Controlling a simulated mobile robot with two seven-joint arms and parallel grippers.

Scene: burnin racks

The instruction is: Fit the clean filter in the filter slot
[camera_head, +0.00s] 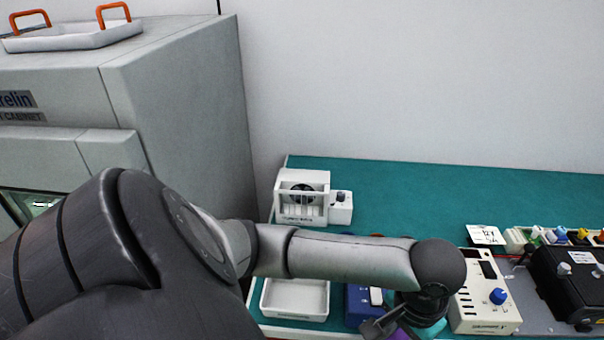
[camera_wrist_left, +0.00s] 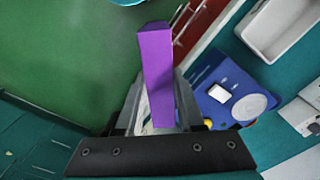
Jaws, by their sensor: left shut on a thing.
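My left gripper (camera_wrist_left: 155,115) is shut on a purple bar-shaped piece (camera_wrist_left: 156,70), which stands out between the fingers in the left wrist view. A pale part shows beside it, low between the fingers. I cannot tell from its look alone whether this is the clean filter. In the head view the gripper (camera_head: 388,322) is at the bottom edge, mostly hidden by my arm, with a bit of purple (camera_head: 402,334) below it. A white unit with a round fan (camera_head: 302,196) stands at the bench's back left, apart from the gripper. No filter slot is clearly visible. My right gripper is out of view.
A white tray (camera_head: 296,313) and a blue device (camera_head: 360,304) lie near the front of the green bench (camera_head: 420,190). A cream box with a blue knob (camera_head: 487,310) and a black device (camera_head: 568,285) stand right. A grey cabinet (camera_head: 185,110) rises left. The back middle is clear.

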